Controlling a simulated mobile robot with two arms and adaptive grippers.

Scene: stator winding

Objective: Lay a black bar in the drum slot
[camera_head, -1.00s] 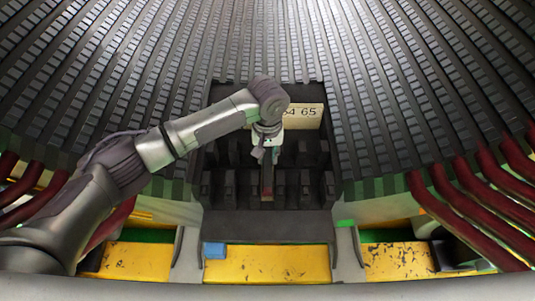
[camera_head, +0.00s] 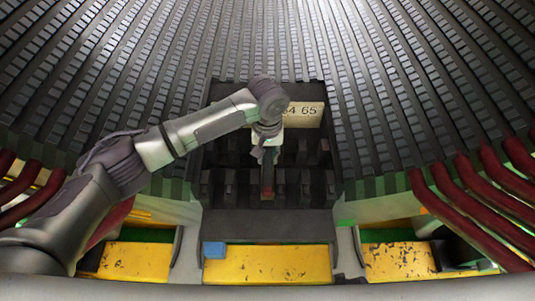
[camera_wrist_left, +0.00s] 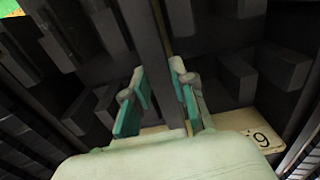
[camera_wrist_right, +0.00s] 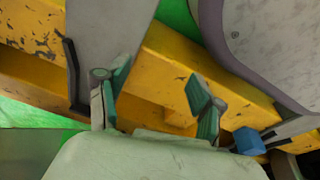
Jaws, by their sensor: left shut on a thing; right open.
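My left gripper (camera_head: 265,150) points down over the black slotted rack in the head view. In the left wrist view its teal-padded fingers (camera_wrist_left: 160,95) are shut on a long dark bar (camera_wrist_left: 149,35) that runs between them. In the head view the bar's narrow end (camera_head: 267,178) shows below the gripper, among the rack's dark teeth. The slotted drum (camera_head: 150,70) curves above and around the rack. The fingers hide where the bar meets a slot. My right gripper (camera_wrist_right: 158,85) is open and empty, above yellow beams.
The black rack (camera_head: 268,222) has rows of upright teeth and a number plate (camera_head: 303,113). Yellow beams (camera_head: 267,266) lie in front, with a small blue block (camera_head: 214,249). Dark red tubes (camera_head: 490,190) stand at both sides. The blue block also shows in the right wrist view (camera_wrist_right: 247,141).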

